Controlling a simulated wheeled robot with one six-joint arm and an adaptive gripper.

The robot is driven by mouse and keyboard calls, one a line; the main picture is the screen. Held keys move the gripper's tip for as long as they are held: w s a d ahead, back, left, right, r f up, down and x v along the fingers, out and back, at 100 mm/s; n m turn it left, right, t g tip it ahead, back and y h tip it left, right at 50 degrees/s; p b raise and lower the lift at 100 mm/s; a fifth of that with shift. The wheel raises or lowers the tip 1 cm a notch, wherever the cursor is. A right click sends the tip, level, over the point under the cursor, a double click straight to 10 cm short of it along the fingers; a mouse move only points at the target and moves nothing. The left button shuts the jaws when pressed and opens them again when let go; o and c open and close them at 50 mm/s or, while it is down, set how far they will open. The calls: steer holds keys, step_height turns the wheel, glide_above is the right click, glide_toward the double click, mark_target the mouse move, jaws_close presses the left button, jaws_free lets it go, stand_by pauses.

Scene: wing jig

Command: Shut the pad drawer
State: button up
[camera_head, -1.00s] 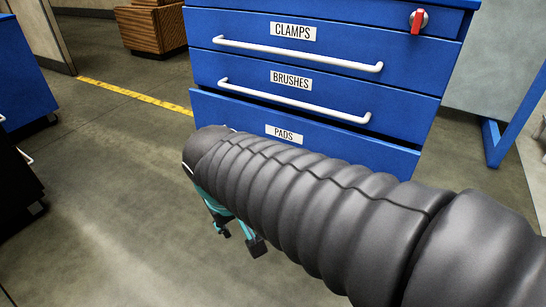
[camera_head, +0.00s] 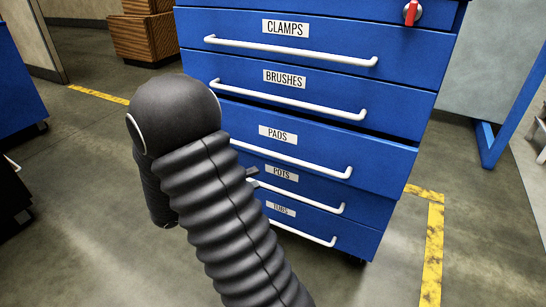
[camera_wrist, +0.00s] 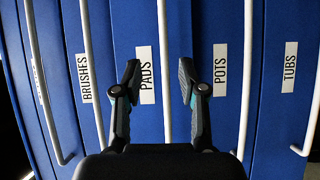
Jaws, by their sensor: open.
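The pad drawer (camera_head: 385,155), blue with a PADS label and a white bar handle (camera_head: 318,168), stands a little out from the cabinet, with a dark gap above its front. In the wrist view the pad drawer (camera_wrist: 128,32) runs up and down the picture, its handle (camera_wrist: 164,65) lying between the fingers' lines of sight. My gripper (camera_wrist: 159,80) is open and faces the drawer front; nothing shows held. I cannot tell how far the fingertips are from the handle. In the head view my arm hides most of the gripper and the drawer's left end.
The clamps drawer (camera_head: 400,62) and brushes drawer (camera_head: 405,105) are above, the pots drawer (camera_head: 368,203) and tubs drawer (camera_head: 355,238) below, each with a white handle. A red knob (camera_head: 411,12) is at the top right. Floor is clear to the right by the yellow line (camera_head: 433,250).

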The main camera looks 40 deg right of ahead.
mark_target(277, 155)
steer(key=w+f+n+t+h, duration=0.1)
steer(key=w+f+t+h, duration=0.1)
steer(key=w+f, duration=0.15)
steer(key=shift+t, duration=0.4)
steer(key=d+r, duration=0.1)
steer(key=d, duration=0.3)
steer(key=d+r+p, duration=0.1)
steer(key=d, duration=0.3)
steer(key=w+d+r, duration=0.1)
steer(key=d, duration=0.4)
steer(key=shift+c, duration=0.2)
jaws_close()
